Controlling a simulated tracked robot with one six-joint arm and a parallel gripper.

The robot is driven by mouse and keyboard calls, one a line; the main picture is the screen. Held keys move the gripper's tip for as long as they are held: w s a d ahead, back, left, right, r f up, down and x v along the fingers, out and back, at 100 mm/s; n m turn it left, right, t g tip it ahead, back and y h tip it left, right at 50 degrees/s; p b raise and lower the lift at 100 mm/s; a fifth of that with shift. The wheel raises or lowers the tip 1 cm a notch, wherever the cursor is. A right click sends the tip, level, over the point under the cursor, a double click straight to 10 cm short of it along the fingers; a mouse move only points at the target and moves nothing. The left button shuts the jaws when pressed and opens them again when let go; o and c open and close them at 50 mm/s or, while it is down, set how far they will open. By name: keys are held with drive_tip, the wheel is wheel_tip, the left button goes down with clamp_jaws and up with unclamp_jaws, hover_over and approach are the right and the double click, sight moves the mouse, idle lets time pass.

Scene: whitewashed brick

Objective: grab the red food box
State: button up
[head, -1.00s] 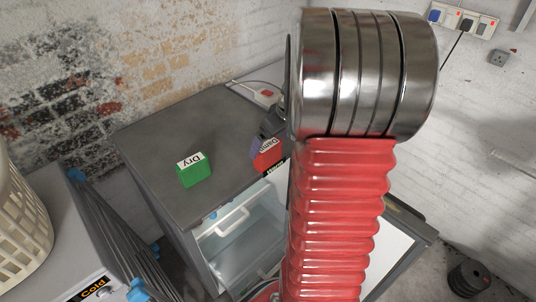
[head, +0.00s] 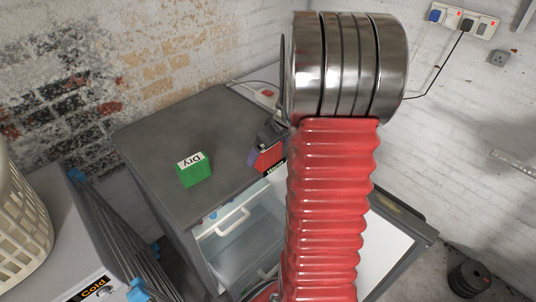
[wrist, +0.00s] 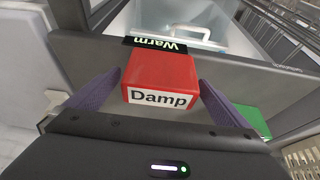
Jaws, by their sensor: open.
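The red food box (wrist: 160,72), labelled "Damp", stands on the grey cabinet top (head: 150,137) near its front edge. In the wrist view it lies between the two purple fingers of my gripper (wrist: 157,90), one on each side. The fingers are apart, and I cannot tell whether either touches the box. In the head view the red box (head: 268,158) is partly hidden by my gripper (head: 262,150) and arm.
A green box (head: 194,170) labelled "Dry" stands to the left on the same top; its edge shows in the wrist view (wrist: 252,118). Below is an open cabinet with a clear drawer (head: 240,245). A "Warm" label (wrist: 155,43) is beyond the red box. A basket (head: 18,215) is at far left.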

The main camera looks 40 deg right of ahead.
drive_tip(key=shift+c, duration=0.4)
drive_tip(key=c, duration=1.2)
